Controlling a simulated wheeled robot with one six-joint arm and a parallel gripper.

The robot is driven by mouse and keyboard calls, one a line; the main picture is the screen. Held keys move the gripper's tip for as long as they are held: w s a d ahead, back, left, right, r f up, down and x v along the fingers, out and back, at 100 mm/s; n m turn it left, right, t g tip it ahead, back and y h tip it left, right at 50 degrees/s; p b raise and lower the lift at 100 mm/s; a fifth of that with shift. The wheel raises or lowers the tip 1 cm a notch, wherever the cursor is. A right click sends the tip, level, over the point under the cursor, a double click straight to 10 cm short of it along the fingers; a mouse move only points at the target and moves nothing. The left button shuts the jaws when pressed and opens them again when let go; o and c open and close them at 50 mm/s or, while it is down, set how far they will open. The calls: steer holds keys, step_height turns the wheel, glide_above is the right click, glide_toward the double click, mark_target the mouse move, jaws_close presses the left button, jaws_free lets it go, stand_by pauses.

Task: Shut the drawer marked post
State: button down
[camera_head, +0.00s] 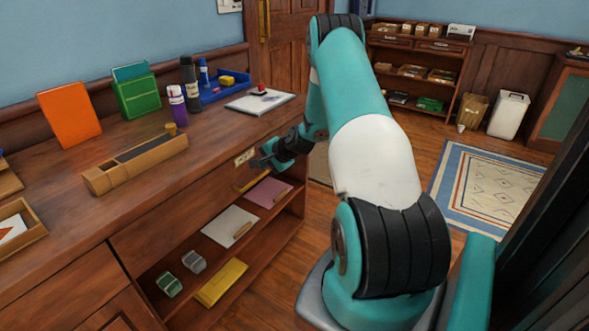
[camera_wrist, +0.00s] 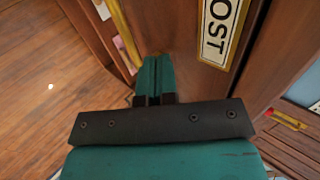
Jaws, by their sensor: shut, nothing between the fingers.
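The drawer marked post (camera_head: 228,172) is in the wooden cabinet, below the right end of its top. Its pale label (camera_head: 243,157) shows beside my gripper; in the wrist view the label (camera_wrist: 221,28) reads "OST", its first letter out of frame. My gripper (camera_head: 256,163) is at the drawer front, just right of the label. In the wrist view my gripper (camera_wrist: 155,66) has its fingers together and empty, close to the wooden front. I cannot tell whether they touch it. My gripper and arm hide part of the drawer, and I cannot tell how far out it stands.
The cabinet top holds a clipboard (camera_head: 260,102), a blue tray (camera_head: 225,91), bottles and a long wooden box (camera_head: 135,163). Open shelves below hold papers and a yellow item (camera_head: 221,283). Bare floor (camera_head: 290,250) shows between the cabinet and my base.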

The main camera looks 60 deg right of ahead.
steer(key=v, duration=1.1)
steer(key=shift+s+f, duration=0.35)
steer(key=shift+s, duration=0.05)
steer(key=w+a+r+n+g+y, duration=0.15)
steer(key=a+r+n, duration=0.25)
steer(key=a, duration=0.5)
steer(key=w+a+r+n+g+y, duration=0.1)
steer(key=w+a+r+n+y, duration=0.25)
steer(key=a, duration=0.55)
steer(key=s+a+r+n+g, duration=0.2)
steer(key=s+a+r+n, duration=0.2)
steer(key=a, duration=0.5)
steer(key=s+a+r+n+g, duration=0.1)
steer(key=s+a+r+n, duration=0.25)
steer(key=a, duration=0.45)
steer(key=s+a+r+n+g+h, duration=0.1)
steer(key=s+a+r+n+g, duration=0.1)
steer(key=s+a+n, duration=0.5)
steer(key=s+a+r+n+g, duration=0.2)
steer(key=s+a+n, duration=0.15)
steer(key=s, duration=0.75)
step_height(320, 180, up, 13)
steer(key=p, duration=1.3)
steer(key=shift+w, duration=0.3)
